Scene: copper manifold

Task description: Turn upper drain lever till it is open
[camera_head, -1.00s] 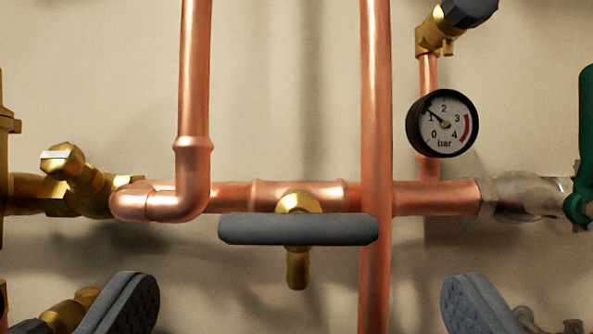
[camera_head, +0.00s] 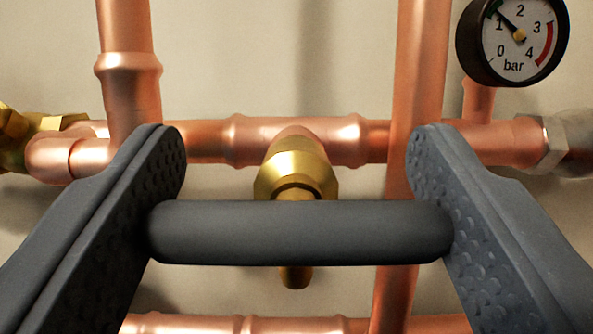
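The upper drain lever is a dark grey rounded bar (camera_head: 300,232) lying horizontally in the middle of the view. It sits in front of a brass drain valve (camera_head: 297,172) on a horizontal copper pipe, with the valve's brass spout pointing down below it. My gripper (camera_head: 298,140) has one finger at each end of the lever. Both ends of the bar meet the inner finger pads, so the gripper appears shut on it lengthwise. The fingertips reach past the bar toward the pipe. The middle of the lever hides part of the valve.
A vertical copper pipe (camera_head: 421,75) passes close behind the right finger. A pressure gauge (camera_head: 513,40) is at upper right. A copper elbow and brass fitting (camera_head: 15,135) are at left. Another horizontal copper pipe (camera_head: 250,324) runs along the bottom edge.

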